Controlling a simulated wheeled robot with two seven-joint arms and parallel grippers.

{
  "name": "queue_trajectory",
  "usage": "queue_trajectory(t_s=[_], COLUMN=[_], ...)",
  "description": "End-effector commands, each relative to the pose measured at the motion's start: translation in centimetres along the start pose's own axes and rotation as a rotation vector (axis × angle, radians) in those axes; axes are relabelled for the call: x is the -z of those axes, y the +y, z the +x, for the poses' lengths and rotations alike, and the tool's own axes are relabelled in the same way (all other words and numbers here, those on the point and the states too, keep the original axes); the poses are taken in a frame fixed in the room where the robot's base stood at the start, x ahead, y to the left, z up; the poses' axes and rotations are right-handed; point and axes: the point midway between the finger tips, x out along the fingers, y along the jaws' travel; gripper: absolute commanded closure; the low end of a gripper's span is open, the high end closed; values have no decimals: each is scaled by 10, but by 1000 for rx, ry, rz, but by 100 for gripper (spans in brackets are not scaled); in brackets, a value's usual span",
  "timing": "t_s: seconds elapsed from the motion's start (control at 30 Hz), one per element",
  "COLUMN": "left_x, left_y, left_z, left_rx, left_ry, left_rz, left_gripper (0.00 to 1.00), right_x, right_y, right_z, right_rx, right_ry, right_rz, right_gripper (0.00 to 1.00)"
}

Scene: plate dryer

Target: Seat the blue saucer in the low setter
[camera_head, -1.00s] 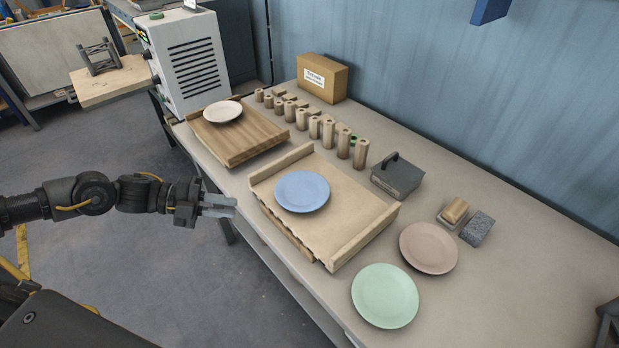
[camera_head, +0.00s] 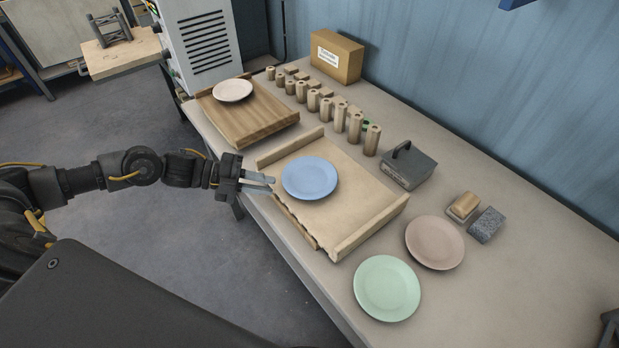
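The blue saucer (camera_head: 309,178) lies flat near the left edge of a pale wooden board with raised side rails (camera_head: 350,205). A darker wooden board (camera_head: 258,127) stands behind it at the left, with a pale pinkish saucer (camera_head: 232,90) on it. I cannot tell which board, if either, is the low setter. My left gripper (camera_head: 272,185) is level with the blue saucer's left rim, just left of it; its two fingers show a narrow gap with nothing between them. Whether the tips touch the rim cannot be told.
A pinkish-brown plate (camera_head: 435,243) and a green plate (camera_head: 387,288) lie at the right on the bench. Several wooden posts (camera_head: 355,127), a cardboard box (camera_head: 337,57), a grey block with a handle (camera_head: 408,167) and a grey sponge-like block (camera_head: 487,225) stand along the back.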

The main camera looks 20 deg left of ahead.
Motion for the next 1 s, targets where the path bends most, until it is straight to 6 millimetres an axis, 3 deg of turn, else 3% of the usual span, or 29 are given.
queue_trajectory(t_s=[0.2,0.4,0.63,0.8,1.0], left_x=[4,2,2,2,2], left_y=[-3,0,2,2,1], left_z=[30,49,50,50,50], left_rx=[2,0,0,0,1], left_ry=[2,0,0,0,0], left_rz=[-2,-1,0,0,1], left_gripper=[81,81,81,100,100], right_x=[1,-1,-2,-2,-2], right_y=[0,2,4,4,4], right_z=[-22,-25,-24,-24,-24], right_rx=[0,-2,-4,-4,-4], right_ry=[-1,-3,-5,-5,-6], right_rz=[-1,-2,-3,-3,-3], right_gripper=[57,57,57,57,57])
